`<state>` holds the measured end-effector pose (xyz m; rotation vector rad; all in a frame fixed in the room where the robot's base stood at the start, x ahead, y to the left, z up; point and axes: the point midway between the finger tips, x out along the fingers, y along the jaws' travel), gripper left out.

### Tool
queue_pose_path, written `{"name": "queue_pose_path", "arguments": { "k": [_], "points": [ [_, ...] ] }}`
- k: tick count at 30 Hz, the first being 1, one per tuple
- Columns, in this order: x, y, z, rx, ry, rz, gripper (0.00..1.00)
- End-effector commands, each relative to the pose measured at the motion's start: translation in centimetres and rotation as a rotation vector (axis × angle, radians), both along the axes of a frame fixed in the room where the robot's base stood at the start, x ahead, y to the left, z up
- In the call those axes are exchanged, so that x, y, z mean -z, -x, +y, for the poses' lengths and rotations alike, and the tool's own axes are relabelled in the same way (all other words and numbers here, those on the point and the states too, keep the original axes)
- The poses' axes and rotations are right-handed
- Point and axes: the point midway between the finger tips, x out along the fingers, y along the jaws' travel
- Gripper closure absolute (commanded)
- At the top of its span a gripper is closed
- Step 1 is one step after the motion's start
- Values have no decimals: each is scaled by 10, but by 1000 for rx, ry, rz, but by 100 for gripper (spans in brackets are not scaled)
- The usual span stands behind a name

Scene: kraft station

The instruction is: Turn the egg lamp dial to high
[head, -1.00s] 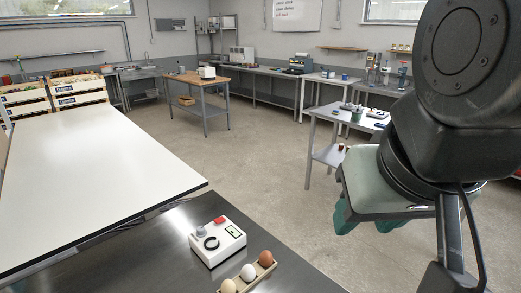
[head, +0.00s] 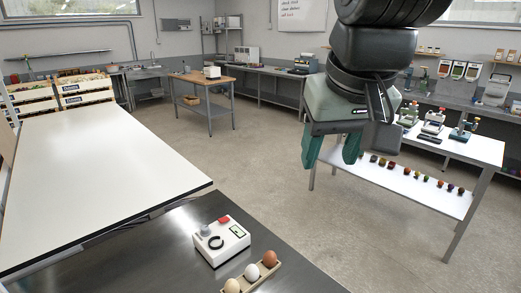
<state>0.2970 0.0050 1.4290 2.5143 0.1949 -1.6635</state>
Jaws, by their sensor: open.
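The egg lamp (head: 231,250) is a small white box on the dark metal bench at the bottom centre. Its top carries a grey round knob (head: 205,230), a black ring, a red part and a small pale green-lit panel. Which setting the dial is at is too small to tell. My gripper (head: 330,160) has green fingers and hangs in the upper right, pointing down. It is open and empty, well above and to the right of the lamp, touching nothing.
A wooden holder (head: 244,281) with several eggs stands right in front of the lamp. A white table (head: 100,190) fills the left. The metal bench (head: 183,228) is bare left of the lamp. A table (head: 481,150) with devices and a row of small items stands behind my arm.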

Motion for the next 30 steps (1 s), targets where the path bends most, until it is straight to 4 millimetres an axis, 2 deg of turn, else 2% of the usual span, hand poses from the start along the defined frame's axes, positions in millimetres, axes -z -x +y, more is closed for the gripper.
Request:
{"name": "queue_pose_path", "arguments": {
  "k": [1,4,8,11,15,17,22,27,30],
  "points": [
    [0,-24,11,-31,7,25,45],
    [1,-67,32,-90,20,62,45],
    [15,-120,64,-166,39,110,45],
    [34,-159,93,-223,53,148,45],
    [74,-206,136,-304,74,198,45],
    [95,-223,155,-340,85,220,45],
    [166,-259,211,-438,113,281,45],
    [242,-274,259,-527,139,333,45],
    [275,-275,277,-563,150,354,45]
  ]
}}
